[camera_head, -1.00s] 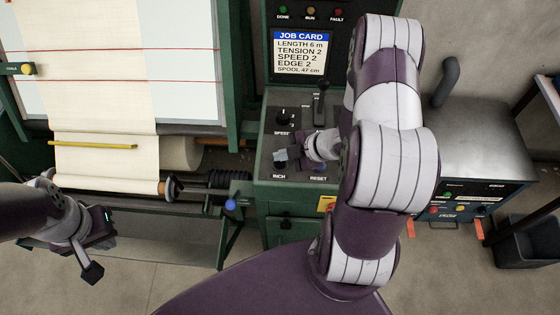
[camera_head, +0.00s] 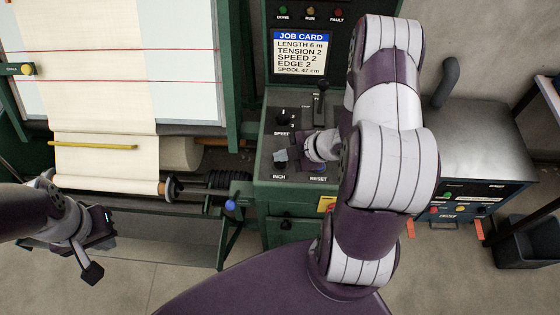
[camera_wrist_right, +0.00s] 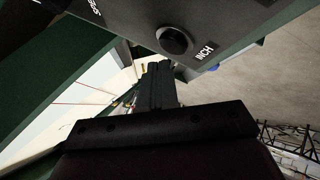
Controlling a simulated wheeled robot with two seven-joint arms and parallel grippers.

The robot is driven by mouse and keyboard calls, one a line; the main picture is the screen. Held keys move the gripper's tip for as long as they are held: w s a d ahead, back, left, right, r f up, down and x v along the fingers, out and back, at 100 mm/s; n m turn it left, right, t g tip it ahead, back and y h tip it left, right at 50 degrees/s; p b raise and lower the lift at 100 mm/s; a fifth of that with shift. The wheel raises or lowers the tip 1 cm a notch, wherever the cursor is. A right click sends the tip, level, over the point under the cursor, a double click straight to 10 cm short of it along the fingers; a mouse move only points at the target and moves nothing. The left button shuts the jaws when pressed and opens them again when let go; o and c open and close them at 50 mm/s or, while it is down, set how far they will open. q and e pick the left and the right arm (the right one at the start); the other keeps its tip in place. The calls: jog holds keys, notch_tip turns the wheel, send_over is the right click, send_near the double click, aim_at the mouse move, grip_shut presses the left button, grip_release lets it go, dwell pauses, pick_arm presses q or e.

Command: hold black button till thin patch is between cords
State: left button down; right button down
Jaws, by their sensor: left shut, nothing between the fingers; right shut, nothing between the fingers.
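The black button (camera_head: 281,166), labelled INCH, sits on the green control box; it shows larger in the right wrist view (camera_wrist_right: 174,40). My right gripper (camera_head: 284,156) is shut and empty beside the button. In the right wrist view its fingertips (camera_wrist_right: 158,70) appear below the button, apart from it. Two red cords (camera_head: 185,50) (camera_head: 185,81) run across the cream cloth (camera_head: 100,105) and the pale board. I cannot make out a thin patch on the cloth. My left gripper (camera_head: 92,270) is shut and empty, low at the left, clear of the cloth roll.
A job card (camera_head: 300,53) is on the upright panel. A lever (camera_head: 320,100) and a SPEED knob (camera_head: 284,116) stand on the control box behind my right gripper. A yellow stick (camera_head: 93,145) lies across the cloth. A grey machine (camera_head: 480,135) stands at the right.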

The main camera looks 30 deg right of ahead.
aim_at(283, 164)
dwell(0.5)
jog(key=shift+f+b, duration=0.3)
jog(key=shift+f, duration=0.15)
jog(key=shift+f+b, duration=0.35)
jog(key=shift+f, duration=0.1)
dwell(0.4)
jog(key=shift+r, duration=0.1)
dwell(2.3)
jog(key=shift+r+p, duration=0.8)
jog(key=shift+p, duration=0.1)
notch_tip(283, 164, up, 5)
jog(key=p, duration=0.5)
jog(key=shift+r, duration=0.1)
